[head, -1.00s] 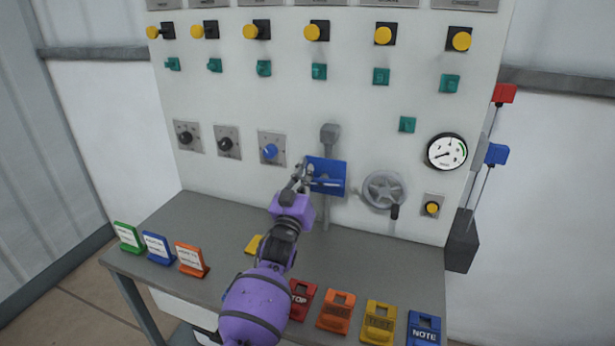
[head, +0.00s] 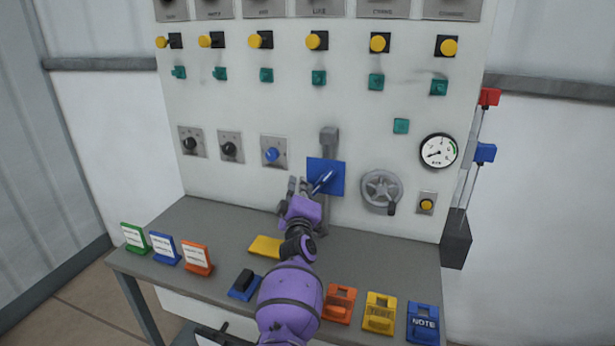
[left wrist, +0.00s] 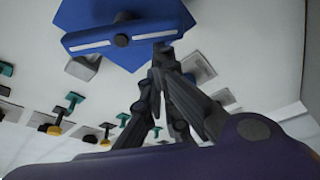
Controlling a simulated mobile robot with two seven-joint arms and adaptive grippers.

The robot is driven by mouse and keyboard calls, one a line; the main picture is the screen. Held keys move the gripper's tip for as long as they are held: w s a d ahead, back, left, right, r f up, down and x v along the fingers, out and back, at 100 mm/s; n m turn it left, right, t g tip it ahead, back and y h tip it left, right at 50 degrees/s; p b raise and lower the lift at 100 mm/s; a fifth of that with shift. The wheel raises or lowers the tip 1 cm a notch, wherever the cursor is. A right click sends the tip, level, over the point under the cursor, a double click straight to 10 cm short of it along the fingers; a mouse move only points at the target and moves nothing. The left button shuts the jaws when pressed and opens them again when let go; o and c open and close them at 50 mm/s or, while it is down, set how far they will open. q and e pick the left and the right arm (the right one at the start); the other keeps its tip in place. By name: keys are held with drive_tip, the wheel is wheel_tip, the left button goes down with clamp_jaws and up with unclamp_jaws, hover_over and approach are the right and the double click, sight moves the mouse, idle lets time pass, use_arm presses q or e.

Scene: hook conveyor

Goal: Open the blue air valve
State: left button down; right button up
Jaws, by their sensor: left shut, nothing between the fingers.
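The blue air valve shows as a square blue plate (head: 341,170) on a grey vertical pipe on the panel. Its blue lever handle (head: 322,182) slants across the plate from lower left to upper right. In the left wrist view the handle (left wrist: 90,40) carries white stripes and a dark centre bolt. My left gripper (head: 303,184) is shut and empty, just left of the plate. In the wrist view its fingertips (left wrist: 165,52) come together at the lower edge of the handle; I cannot tell whether they touch it. My right gripper is out of view.
A blue knob (head: 272,155) sits left of the valve and a grey handwheel (head: 380,190) right of it. A pressure gauge (head: 438,151) is further right. Below, the grey bench (head: 215,235) carries sign stands, a yellow plate (head: 266,246) and coloured tags along its front edge.

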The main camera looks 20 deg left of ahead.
use_arm(q)
drive_tip(key=f+n, duration=0.1)
drive_tip(key=d+f+n+g, duration=0.1)
drive_tip(key=shift+w+f, duration=0.15)
drive_tip(key=shift+f, duration=0.3)
idle(0.4)
idle(0.4)
